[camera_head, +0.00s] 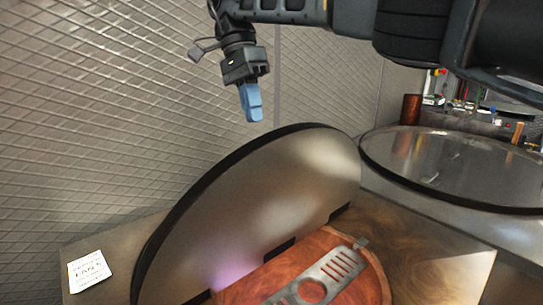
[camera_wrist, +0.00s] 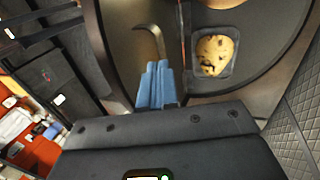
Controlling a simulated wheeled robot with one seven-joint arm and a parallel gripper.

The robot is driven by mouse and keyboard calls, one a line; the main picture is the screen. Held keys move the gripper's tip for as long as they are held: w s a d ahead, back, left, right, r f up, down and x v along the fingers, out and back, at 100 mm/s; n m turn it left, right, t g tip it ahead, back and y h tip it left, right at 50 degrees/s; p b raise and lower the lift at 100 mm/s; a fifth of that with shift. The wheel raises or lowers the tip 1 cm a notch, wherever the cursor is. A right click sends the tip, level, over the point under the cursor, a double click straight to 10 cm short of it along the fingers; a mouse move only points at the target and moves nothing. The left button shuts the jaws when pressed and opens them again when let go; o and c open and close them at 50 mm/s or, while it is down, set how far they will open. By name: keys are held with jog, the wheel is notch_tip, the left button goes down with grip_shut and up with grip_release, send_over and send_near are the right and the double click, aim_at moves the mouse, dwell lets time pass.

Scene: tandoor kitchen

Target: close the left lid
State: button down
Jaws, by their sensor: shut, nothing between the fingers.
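The left lid (camera_head: 270,195) is a round metal disc with a black rim. It stands open, tilted up on its edge beside the reddish-brown round opening (camera_head: 370,285). My gripper (camera_head: 253,118) is above the lid's upper edge, apart from it in the head view, with its blue fingers pointing down. The fingers are shut and empty. They also show in the wrist view (camera_wrist: 158,75), near a curved metal strip (camera_wrist: 150,40); whether they touch it I cannot tell.
A second round lid (camera_head: 450,165) lies nearly flat at the right. A slotted metal piece (camera_head: 325,278) is at the opening. A printed card (camera_head: 88,271) lies at the lower left. A ridged metal wall (camera_head: 110,110) stands behind. The wrist view shows a flatbread (camera_wrist: 213,52).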

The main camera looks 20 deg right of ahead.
jog(key=p, duration=0.1)
send_near(280, 183)
jog(key=w+f, duration=0.3)
jog(key=f, duration=0.1)
jog(key=shift+s+f+p, duration=0.2)
jog(key=shift+s+p, duration=0.15)
jog(key=shift+s, duration=0.3)
jog(key=shift+s+d+f+p, duration=0.15)
jog(key=shift+s+d, duration=0.05)
jog(key=shift+s, duration=0.35)
jog(key=shift+s+d+f+p, duration=0.1)
jog(key=shift+s+d+p, duration=0.05)
jog(key=shift+s, duration=0.4)
